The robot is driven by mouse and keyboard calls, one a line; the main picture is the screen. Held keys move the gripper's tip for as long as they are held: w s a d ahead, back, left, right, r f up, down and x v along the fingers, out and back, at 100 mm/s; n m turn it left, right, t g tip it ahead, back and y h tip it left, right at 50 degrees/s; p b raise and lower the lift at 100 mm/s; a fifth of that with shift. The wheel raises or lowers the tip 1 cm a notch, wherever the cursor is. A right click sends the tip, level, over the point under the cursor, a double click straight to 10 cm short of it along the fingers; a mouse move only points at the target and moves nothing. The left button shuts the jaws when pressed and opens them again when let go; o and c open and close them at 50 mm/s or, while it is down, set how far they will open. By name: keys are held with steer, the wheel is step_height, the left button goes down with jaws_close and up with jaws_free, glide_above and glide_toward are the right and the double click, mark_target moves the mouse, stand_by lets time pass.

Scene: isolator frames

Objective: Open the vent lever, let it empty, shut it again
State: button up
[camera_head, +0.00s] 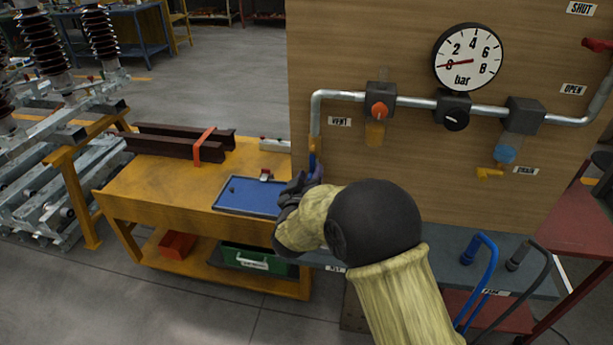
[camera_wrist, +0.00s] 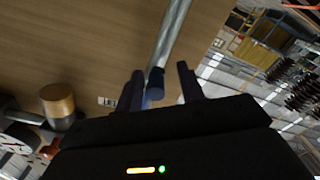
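The vent valve (camera_head: 380,94) is a dark block on the pipe at the VENT label (camera_head: 340,121). The gauge (camera_head: 467,58) needle points at about 0 bar. My gripper (camera_head: 308,176) is at the lower end of the left pipe, left of and below the lever.
A black knob (camera_head: 456,119) sits below the gauge. A red lever (camera_head: 597,45) is at the upper right. A yellow bench (camera_head: 130,192) with a blue tray (camera_head: 228,207) stands left of the board.

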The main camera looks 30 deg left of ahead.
steer(key=shift+d, duration=0.15)
steer(key=shift+s, duration=0.25)
steer(key=b+v, duration=0.2)
steer(key=v, duration=1.4)
steer(key=shift+s+d+b, duration=0.2)
steer(key=shift+s+b, duration=0.1)
steer(key=shift+s, duration=0.05)
steer(key=shift+w, duration=0.1)
